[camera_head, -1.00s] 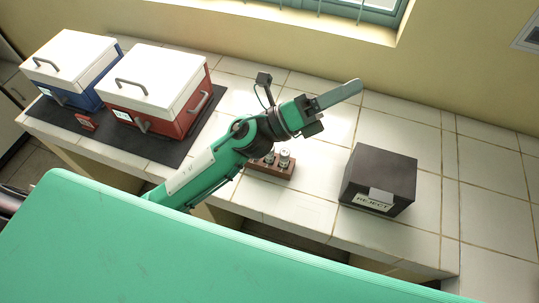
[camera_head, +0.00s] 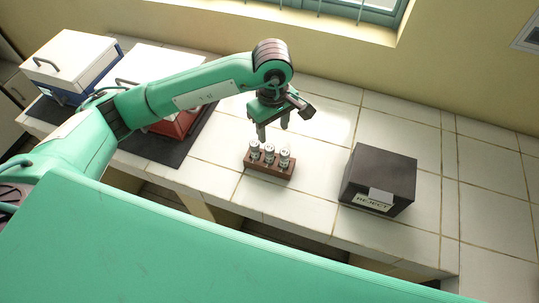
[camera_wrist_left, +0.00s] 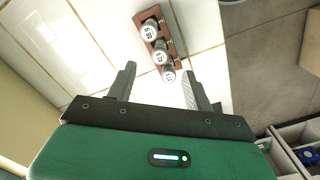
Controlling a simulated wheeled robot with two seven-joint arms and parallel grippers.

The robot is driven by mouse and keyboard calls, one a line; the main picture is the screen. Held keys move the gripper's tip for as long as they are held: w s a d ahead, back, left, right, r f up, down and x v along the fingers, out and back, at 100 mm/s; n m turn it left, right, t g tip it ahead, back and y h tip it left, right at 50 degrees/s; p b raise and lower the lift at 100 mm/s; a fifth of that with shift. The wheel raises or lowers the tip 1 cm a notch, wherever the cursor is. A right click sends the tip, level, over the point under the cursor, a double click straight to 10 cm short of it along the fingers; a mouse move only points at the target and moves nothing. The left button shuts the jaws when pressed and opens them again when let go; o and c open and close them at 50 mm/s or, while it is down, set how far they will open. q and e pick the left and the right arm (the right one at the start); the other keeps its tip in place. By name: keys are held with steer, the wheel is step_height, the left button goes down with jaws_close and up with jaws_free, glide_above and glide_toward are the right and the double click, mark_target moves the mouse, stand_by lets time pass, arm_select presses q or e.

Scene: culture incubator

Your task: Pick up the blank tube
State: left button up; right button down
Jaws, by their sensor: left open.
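A small brown rack (camera_head: 268,169) on the tiled counter holds three clear tubes with pale caps: a left one (camera_head: 255,150), a middle one (camera_head: 269,153) and a right one (camera_head: 284,158). I cannot tell which is the blank one. My left gripper (camera_head: 273,131) is open and empty, pointing down just above and behind the rack. In the left wrist view the rack (camera_wrist_left: 179,42) lies beyond the fingers (camera_wrist_left: 158,77). The nearest tube (camera_wrist_left: 168,74) shows between the fingertips; two more (camera_wrist_left: 160,52) (camera_wrist_left: 150,31) are farther off. My right gripper is not in view.
A dark box labelled REJECT (camera_head: 380,178) stands right of the rack. A white-and-blue box (camera_head: 68,62) and a red box with a white lid (camera_head: 172,125), partly behind my arm, stand on a dark mat at left. The counter between the rack and REJECT box is clear.

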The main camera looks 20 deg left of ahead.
mark_target(270, 154)
arm_select(q)
steer(key=shift+a+f, duration=0.2)
steer(key=shift+f, duration=0.15)
step_height(270, 154, down, 8)
steer(key=p, duration=0.2)
steer(key=shift+r+p, duration=0.2)
steer(key=shift+p, duration=0.15)
steer(key=shift+w+a+f+p, duration=0.15)
steer(key=shift+f+p, duration=0.3)
steer(key=shift+p, duration=0.1)
steer(key=f+p, duration=0.2)
steer(key=f, duration=0.1)
steer(key=shift+w+a+f, duration=0.1)
steer(key=shift+a, duration=0.1)
steer(key=shift+f, duration=0.6)
steer(key=c, duration=1.1)
steer(key=shift+o, duration=0.2)
steer(key=shift+w, duration=0.1)
